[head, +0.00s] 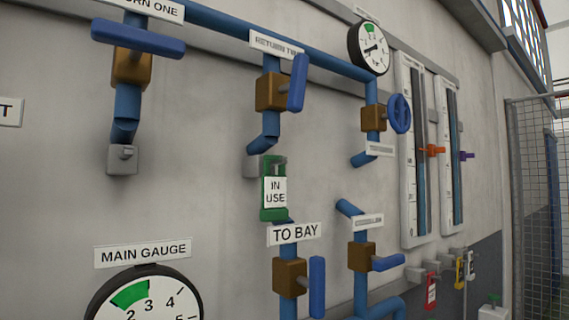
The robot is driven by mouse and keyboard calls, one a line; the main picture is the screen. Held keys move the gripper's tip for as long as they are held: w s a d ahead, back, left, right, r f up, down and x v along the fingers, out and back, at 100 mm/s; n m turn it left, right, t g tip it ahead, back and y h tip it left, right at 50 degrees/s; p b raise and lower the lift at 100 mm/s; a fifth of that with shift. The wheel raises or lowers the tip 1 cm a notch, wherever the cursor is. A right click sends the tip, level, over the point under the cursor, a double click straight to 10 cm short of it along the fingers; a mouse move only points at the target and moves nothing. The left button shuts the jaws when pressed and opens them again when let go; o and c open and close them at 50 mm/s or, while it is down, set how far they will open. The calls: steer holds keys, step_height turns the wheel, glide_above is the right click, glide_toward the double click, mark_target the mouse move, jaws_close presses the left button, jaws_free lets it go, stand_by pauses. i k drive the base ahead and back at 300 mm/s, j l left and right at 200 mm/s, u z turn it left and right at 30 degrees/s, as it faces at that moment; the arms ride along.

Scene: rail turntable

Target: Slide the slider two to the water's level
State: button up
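Two tall white gauge boards stand side by side on the wall at the right in the head view. The left board (407,190) has an orange slider (432,151) on its right side, a little above mid-height. The right board (446,190) has a purple slider (466,155) at nearly the same height. Each board has a dark blue vertical tube beside its scale. No readable label shows which slider is number two. My gripper is not in view.
Blue pipes with valves cover the wall, including a blue handwheel (400,114) just left of the boards. A round gauge (370,48) sits above it. Several coloured tags, including a red one (431,291), hang below. A mesh fence (533,200) stands at the right.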

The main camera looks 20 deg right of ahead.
mark_target(463, 156)
steer(key=z, duration=1.4)
